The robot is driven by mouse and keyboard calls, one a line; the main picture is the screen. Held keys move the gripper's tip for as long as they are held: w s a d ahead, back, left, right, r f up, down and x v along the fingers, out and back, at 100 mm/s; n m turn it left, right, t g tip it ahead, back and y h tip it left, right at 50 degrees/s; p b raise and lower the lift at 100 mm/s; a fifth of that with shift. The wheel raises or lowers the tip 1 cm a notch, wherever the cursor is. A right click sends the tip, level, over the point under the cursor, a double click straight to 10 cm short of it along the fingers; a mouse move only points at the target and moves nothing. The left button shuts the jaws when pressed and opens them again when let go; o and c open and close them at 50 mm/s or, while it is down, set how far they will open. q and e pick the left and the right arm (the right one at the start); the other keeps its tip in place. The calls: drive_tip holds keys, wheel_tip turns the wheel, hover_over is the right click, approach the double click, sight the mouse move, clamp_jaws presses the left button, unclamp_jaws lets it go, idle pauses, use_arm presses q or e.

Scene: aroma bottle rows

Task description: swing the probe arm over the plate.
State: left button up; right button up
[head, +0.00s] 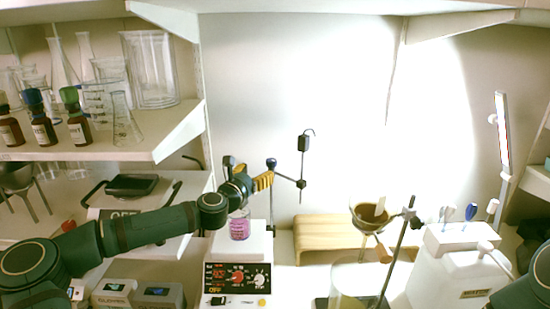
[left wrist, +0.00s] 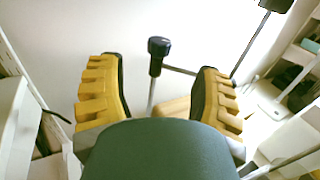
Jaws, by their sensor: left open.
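The hot plate (head: 262,240) has a white top and a black front panel with lit red digits and knobs. A flask of pink liquid (head: 239,228) stands on it, partly behind my left arm. The probe arm (head: 287,178) reaches right from a post with a dark blue knob (head: 271,163); its upright probe (head: 304,145) is right of the plate, not above it. My left gripper (head: 264,180) is open beside the post. In the left wrist view the knob (left wrist: 158,46) shows between the open yellow fingers of the gripper (left wrist: 160,85), apart from both. My right gripper is out of view.
A wooden stand (head: 330,230) is behind right, with a funnel (head: 370,215) and a slanted clamp rod (head: 398,250) in front. Shelves with glassware and brown bottles (head: 78,130) are at left.

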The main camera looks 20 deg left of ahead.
sight(274, 159)
use_arm(q)
drive_tip(key=w+d, duration=0.2)
drive_tip(key=w, duration=0.9)
drive_tip(key=shift+d, duration=0.15)
drive_tip(key=shift+w, duration=0.1)
clamp_jaws()
drive_tip(key=shift+w+f, duration=0.1)
drive_tip(key=shift+f, duration=0.05)
